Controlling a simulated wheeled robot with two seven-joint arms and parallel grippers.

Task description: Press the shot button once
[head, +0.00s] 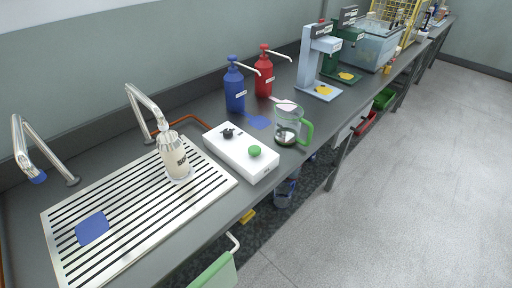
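A white control box (233,157) sits on the dark counter, right of the slatted drain tray. A round green button (254,151) stands on its top near the right end, and a black knob (228,133) is on its top toward the far left end. The green button is uncovered, with nothing touching it. A small label on the box front is too small to read, so I cannot tell which control is named the shot button. Neither of my grippers shows in the head view.
A clear jug with a green handle (308,132) stands just right of the box. Blue (235,92) and red (263,77) pump bottles stand behind. Floor at right is clear.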

